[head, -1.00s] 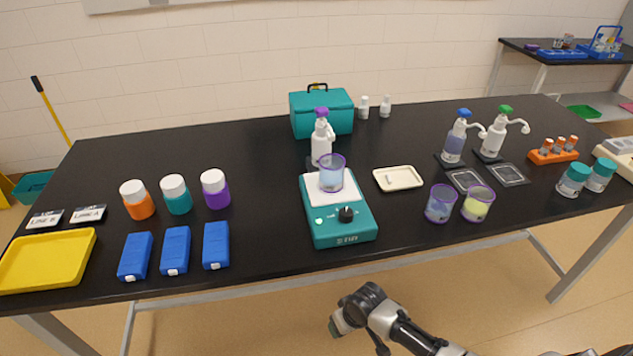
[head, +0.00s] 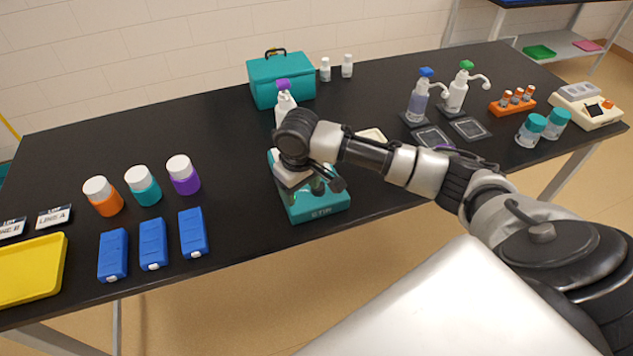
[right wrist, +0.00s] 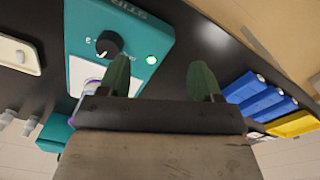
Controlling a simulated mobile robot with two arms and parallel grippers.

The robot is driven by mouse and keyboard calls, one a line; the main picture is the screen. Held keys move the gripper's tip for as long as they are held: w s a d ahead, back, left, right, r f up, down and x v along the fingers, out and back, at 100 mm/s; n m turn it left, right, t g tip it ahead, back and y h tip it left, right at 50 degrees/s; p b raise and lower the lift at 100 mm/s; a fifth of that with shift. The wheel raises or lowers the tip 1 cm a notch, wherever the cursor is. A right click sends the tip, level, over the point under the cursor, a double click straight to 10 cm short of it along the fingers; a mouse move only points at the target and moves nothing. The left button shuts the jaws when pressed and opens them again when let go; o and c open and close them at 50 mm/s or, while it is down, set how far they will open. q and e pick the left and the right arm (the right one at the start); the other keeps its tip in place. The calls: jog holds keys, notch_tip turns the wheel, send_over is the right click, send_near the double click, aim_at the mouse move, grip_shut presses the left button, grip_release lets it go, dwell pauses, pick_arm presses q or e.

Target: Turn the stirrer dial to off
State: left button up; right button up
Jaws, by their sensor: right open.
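The teal stirrer (head: 322,207) stands near the table's front edge, with my right gripper (head: 316,184) over it. My arm hides much of the stirrer and I cannot make out its dial in the head view. In the right wrist view, the black dial (right wrist: 109,43) shows on the stirrer's teal front (right wrist: 78,27), with a lit green lamp (right wrist: 151,60) beside it. The right gripper's two green fingers (right wrist: 160,80) are apart and empty, off to one side of the dial. My left gripper is out of view.
A purple-rimmed beaker (right wrist: 88,86) on the stirrer is partly hidden by my gripper. A purple-capped bottle (head: 285,103) stands behind the stirrer. Blue boxes (head: 192,233) lie to the left, with bare table between. A cream tray (head: 372,135) is partly behind my arm.

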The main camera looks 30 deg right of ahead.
jog(key=w+d+r+m, duration=0.2)
jog(key=w+d+r, duration=0.15)
jog(key=d, duration=0.25)
jog(key=f, duration=0.3)
jog(key=f+p, duration=0.1)
jog(key=f, duration=0.6)
jog(key=shift+s+d+p, duration=0.1)
jog(key=shift+d+p, duration=0.3)
jog(key=shift+c, duration=0.4)
jog(key=c, duration=0.8)
jog(key=shift+c, duration=0.2)
